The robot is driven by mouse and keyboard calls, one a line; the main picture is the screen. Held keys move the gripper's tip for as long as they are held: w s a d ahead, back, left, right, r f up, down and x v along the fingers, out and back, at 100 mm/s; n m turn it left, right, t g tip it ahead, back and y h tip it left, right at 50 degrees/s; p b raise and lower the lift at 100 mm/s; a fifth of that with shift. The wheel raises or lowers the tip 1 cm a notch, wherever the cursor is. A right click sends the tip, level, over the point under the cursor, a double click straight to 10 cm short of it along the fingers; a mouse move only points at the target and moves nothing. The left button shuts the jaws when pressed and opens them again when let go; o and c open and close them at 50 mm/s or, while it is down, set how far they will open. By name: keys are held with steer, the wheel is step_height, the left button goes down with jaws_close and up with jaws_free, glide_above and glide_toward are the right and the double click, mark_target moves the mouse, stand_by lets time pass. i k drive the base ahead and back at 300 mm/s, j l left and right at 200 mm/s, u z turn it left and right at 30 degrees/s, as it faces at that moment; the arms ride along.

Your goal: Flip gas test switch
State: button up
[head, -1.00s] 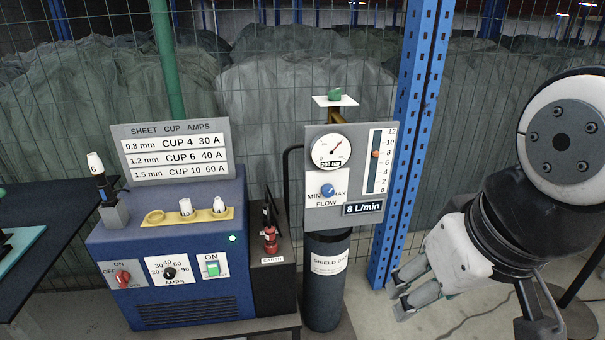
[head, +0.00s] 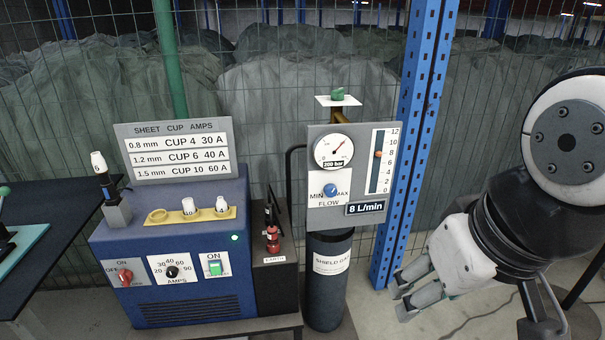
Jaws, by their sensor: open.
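The blue machine (head: 185,290) stands at the left centre. On its front are a red OFF/ON knob (head: 126,277), a black AMPS knob (head: 172,272) and a green rocker switch (head: 215,268) under an ON label. The label below the rocker is too small to read, so I cannot tell if it is the gas test switch. My gripper (head: 397,297) is open and empty, to the right of the gas cylinder and apart from everything.
The gas cylinder (head: 329,287) carries a grey panel (head: 365,150) with gauge, blue flow knob (head: 331,190) and 8 L/min readout. A blue post (head: 415,130) and wire fence stand behind. A dark table (head: 35,235) is at left. Cups sit on a yellow tray (head: 158,222).

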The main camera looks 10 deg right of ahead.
mark_target(214, 267)
steer(key=u, duration=0.7)
